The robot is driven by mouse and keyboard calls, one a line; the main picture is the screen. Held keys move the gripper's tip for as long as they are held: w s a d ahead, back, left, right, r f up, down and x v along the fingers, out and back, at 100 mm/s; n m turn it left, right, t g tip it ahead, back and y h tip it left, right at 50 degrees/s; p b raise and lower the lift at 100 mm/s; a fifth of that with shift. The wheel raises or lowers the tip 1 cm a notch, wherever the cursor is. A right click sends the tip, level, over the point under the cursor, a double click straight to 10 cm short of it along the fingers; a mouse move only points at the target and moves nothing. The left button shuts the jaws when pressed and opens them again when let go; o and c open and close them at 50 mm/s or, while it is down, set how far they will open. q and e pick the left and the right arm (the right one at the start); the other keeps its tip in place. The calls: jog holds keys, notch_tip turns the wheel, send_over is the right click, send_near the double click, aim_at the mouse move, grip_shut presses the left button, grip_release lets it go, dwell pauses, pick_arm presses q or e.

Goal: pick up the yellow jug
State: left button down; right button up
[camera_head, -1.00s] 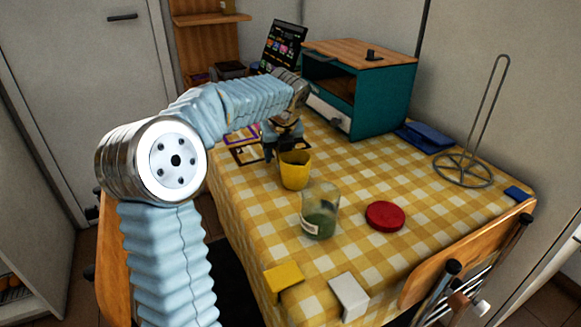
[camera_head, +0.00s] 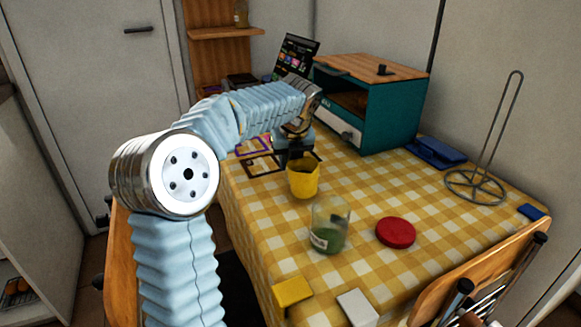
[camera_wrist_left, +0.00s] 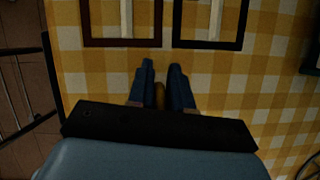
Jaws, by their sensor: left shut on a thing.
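The yellow jug (camera_head: 303,181) stands upright on the checked tablecloth in the head view, its dark open top showing. My left gripper (camera_head: 292,160) is at the jug's far side, by its rim. In the left wrist view my left gripper (camera_wrist_left: 161,80) has its two blue fingers close together with a narrow yellow-brown piece of the jug (camera_wrist_left: 160,96) between them. The gripper hides the jug's far side. I cannot tell whether its base is clear of the cloth. My right gripper is not in view.
A glass jar (camera_head: 330,226) with green contents stands just in front of the jug, and a red lid (camera_head: 396,232) lies right of it. A teal oven (camera_head: 385,112) stands behind. Dark frames (camera_head: 264,166) lie left of the gripper.

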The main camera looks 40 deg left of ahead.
pick_arm(q)
jog(key=s+d+r, duration=0.9)
jog(key=d+r, duration=0.1)
jog(key=r, duration=0.1)
jog(key=shift+s+r+b, duration=0.25)
jog(key=shift+s+b, duration=0.05)
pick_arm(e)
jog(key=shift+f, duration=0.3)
pick_arm(q)
jog(key=shift+w, duration=0.1)
